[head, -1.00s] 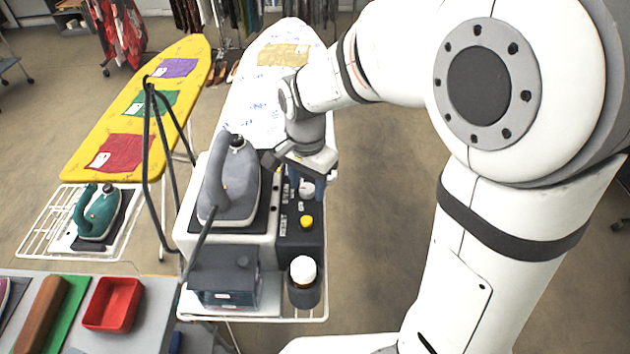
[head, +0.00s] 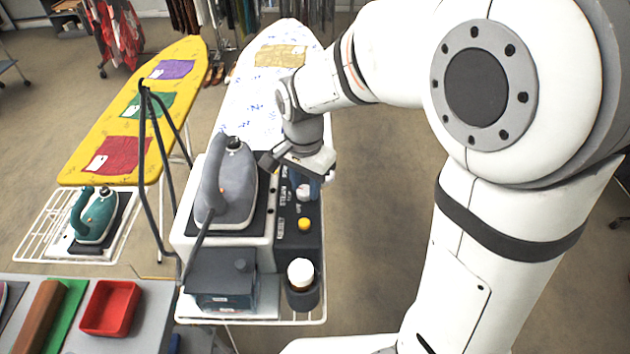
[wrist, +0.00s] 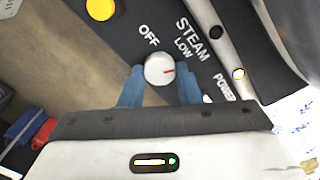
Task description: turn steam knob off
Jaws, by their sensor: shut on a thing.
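The steam knob (wrist: 157,66) is a round white dial with a red mark on the dark control panel (wrist: 215,75). In the wrist view its red mark points right, just below the LOW label and away from the OFF label. My gripper (wrist: 160,71) is shut on the knob, with one blue finger on each side. In the head view my gripper (head: 309,183) is over the panel beside the grey iron (head: 236,185), and the knob (head: 303,193) is partly hidden by it.
A yellow button (head: 304,224) and a white-capped bottle (head: 300,272) in a holder are close to the knob. The grey iron rests on the steam station just left of my gripper. A white ironing board (head: 250,95) extends behind. Open floor lies right of the station.

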